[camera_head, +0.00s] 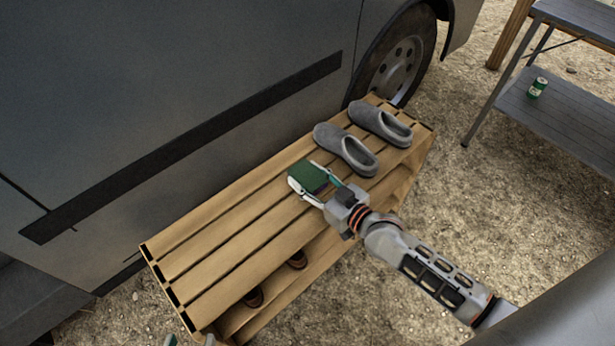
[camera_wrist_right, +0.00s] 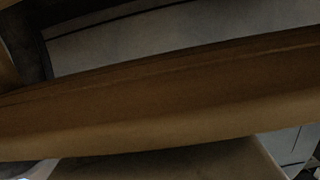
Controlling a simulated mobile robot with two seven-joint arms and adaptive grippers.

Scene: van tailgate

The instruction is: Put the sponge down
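The sponge (camera_head: 307,176), dark green on top, is between the fingers of my right gripper (camera_head: 316,184), whose arm comes in from the lower right. The gripper is shut on it, over the wooden slatted bench (camera_head: 215,240) beside the van. I cannot tell whether the sponge touches the slats. The right wrist view is dark: a brown wooden slat (camera_wrist_right: 160,95) crosses it, and the sponge is not clearly seen there. Only the fingertips of my left gripper (camera_head: 189,341) show at the bottom edge, apart, with nothing seen between them.
Two grey slippers (camera_head: 346,149) (camera_head: 380,124) stand on the bench just beyond the sponge. The slats nearer the left end are clear. Brown shoes (camera_head: 254,297) show below the bench top. The van side (camera_head: 170,80) borders the bench. A green can (camera_head: 537,88) stands on a shelf at right.

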